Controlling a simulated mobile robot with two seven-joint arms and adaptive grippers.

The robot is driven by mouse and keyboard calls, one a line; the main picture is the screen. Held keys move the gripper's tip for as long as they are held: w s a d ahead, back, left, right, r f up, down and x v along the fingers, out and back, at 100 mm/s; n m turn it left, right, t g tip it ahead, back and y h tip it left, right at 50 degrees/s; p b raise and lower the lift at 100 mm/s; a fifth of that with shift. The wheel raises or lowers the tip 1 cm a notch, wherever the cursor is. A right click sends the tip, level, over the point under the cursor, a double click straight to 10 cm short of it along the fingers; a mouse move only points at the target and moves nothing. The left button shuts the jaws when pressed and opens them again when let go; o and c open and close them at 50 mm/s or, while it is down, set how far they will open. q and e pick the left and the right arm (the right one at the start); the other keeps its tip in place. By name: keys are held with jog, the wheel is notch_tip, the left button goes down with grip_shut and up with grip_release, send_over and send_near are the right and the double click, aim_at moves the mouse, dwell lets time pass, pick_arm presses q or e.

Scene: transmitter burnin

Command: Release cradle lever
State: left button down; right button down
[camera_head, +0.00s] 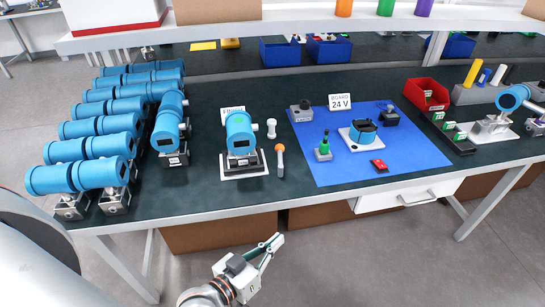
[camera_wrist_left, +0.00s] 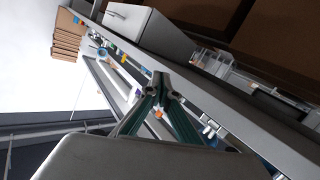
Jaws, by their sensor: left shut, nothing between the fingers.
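A blue transmitter (camera_head: 240,132) stands upright in a dark cradle on a white base plate (camera_head: 243,171) near the front edge of the bench. A pale bar with an orange knob (camera_head: 280,150) stands just right of that plate; I cannot tell whether it is the cradle's lever. A second blue transmitter (camera_head: 512,97) is on a fixture on a white plate (camera_head: 490,133) at the far right. My left gripper (camera_head: 274,242) is in front of the bench, apart from the cradle, shut and empty. Its closed fingertips show in the left wrist view (camera_wrist_left: 163,86). My right gripper is out of view.
Several blue transmitters (camera_head: 103,146) crowd the bench's left side. A blue mat (camera_head: 400,155) with small parts lies right of the cradle, a red bin (camera_head: 426,95) beside it. A drawer (camera_head: 410,195) hangs beneath the bench's front edge. Cardboard boxes (camera_head: 220,233) stand below.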

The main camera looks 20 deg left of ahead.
pick_arm(q)
jog(key=w+a+r+n+t+y+b, duration=0.1)
jog(key=w+a+r+n+y, duration=0.2)
jog(key=w+r+n, duration=0.1)
jog(key=w+a+r+n+t+y+b, duration=0.1)
jog(key=w+a+r+n+y, duration=0.1)
jog(key=n, duration=0.4)
jog(key=w+a+r+n+t+y+b, duration=0.1)
jog(key=w+a+r+n+y, duration=0.2)
jog(key=w+a+r+n, duration=0.1)
jog(key=shift+w+r+n+t+y, duration=0.3)
jog(key=shift+w+r+n, duration=0.55)
jog(key=shift+w+n, duration=0.05)
jog(key=w+f+n+g, duration=0.1)
jog(key=w+f+n+g+b, duration=0.1)
jog(key=n, duration=0.1)
jog(key=shift+a+f+y, duration=0.25)
jog(key=shift+a+y, duration=0.05)
jog(key=shift+a, duration=0.05)
jog(key=shift+w+d+f+n+g, duration=0.2)
jog(key=shift+w+f+n+g, duration=0.1)
jog(key=shift+f+n, duration=0.15)
jog(key=shift+d+f, duration=0.1)
jog(key=shift+w, duration=0.1)
